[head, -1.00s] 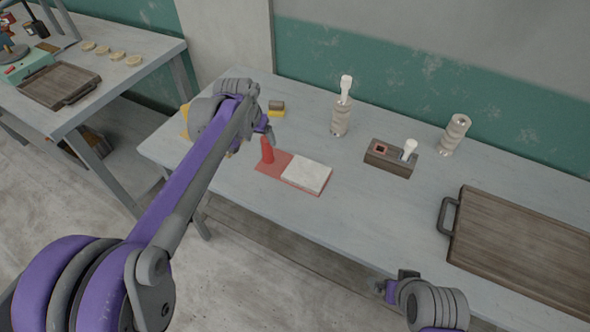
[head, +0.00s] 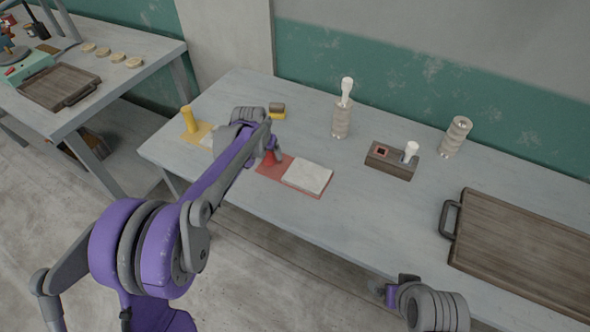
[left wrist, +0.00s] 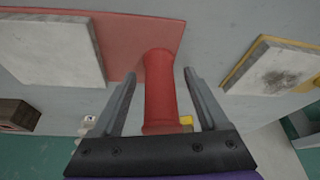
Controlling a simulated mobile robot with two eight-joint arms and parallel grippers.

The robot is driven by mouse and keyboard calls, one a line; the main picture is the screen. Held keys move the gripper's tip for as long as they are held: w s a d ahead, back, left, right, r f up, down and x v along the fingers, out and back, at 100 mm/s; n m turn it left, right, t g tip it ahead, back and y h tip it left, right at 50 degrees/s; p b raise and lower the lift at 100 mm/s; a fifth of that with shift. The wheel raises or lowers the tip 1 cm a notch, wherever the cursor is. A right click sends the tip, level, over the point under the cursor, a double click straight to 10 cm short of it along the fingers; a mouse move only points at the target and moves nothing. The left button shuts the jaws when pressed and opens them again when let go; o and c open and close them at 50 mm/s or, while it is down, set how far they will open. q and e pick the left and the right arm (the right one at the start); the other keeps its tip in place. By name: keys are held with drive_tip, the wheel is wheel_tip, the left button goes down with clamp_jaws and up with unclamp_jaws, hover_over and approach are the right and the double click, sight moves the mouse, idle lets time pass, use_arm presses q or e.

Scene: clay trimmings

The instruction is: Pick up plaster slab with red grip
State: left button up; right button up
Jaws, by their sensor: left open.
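The plaster slab with the red grip lies on the grey table. Its white slab (head: 307,176) sits on a red mat-like base (head: 270,170), and the red upright grip (head: 268,158) stands at the base's left end, partly hidden by my left gripper. In the left wrist view the red grip (left wrist: 160,90) stands between the two fingers of my left gripper (left wrist: 158,90), with a visible gap on each side. The left gripper is open around it. My right gripper (head: 390,290) is at the table's front edge, away from the slab; its jaws are unclear.
A yellow-based slab with a yellow grip (head: 188,119) stands left of the red one. Behind are a ribbed cylinder with a white handle (head: 341,120), a wooden block (head: 388,160) and another ribbed cylinder (head: 455,136). A wooden tray (head: 525,255) lies at the right.

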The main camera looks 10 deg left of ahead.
use_arm(q)
drive_tip(key=shift+c, duration=0.3)
clamp_jaws()
drive_tip(key=shift+r, duration=0.1)
